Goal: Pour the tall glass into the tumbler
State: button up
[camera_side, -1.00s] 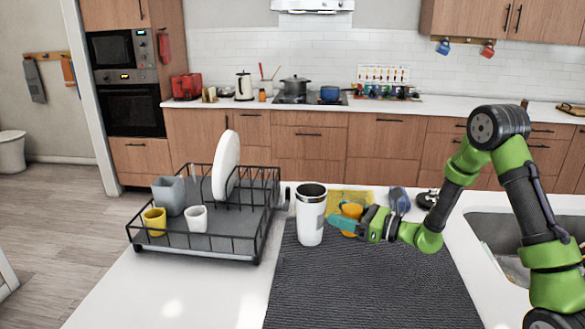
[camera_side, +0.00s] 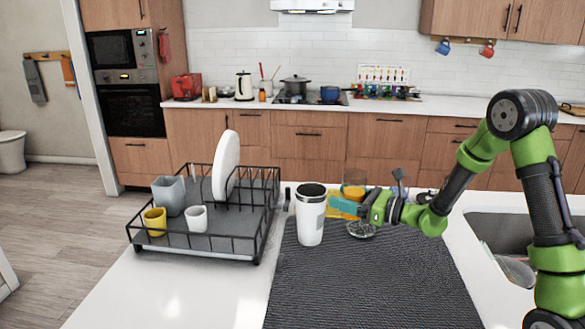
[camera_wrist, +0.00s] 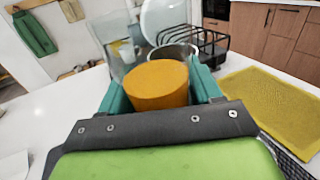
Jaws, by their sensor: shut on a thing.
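The tall glass (camera_side: 354,184) is clear with an orange drink in its lower part. My gripper (camera_side: 350,206) is shut around it and holds it up off the counter, looking about upright. In the wrist view the orange drink (camera_wrist: 158,84) shows between the teal fingers of my gripper (camera_wrist: 162,98). The tumbler (camera_side: 310,218) is white with a steel rim and stands upright on the dark mat, left of my gripper and apart from it. Its open rim (camera_wrist: 174,49) shows behind the glass in the wrist view, partly hidden.
A black dish rack (camera_side: 208,243) with a white plate (camera_side: 226,166) and several cups stands left of the tumbler. A yellow cloth (camera_wrist: 272,105) lies behind the mat. A clear glass dish (camera_side: 361,229) sits below my gripper. The front of the dark mat (camera_side: 370,285) is clear.

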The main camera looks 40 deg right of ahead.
notch_tip(320, 180, up, 8)
jog(key=w+d, duration=0.9)
jog(key=w, duration=0.6)
notch_tip(320, 180, down, 14)
jog(key=shift+f, duration=0.25)
jog(key=shift+s+r+n, duration=0.1)
jog(key=shift+r+n, duration=0.05)
jog(key=shift+n, duration=0.15)
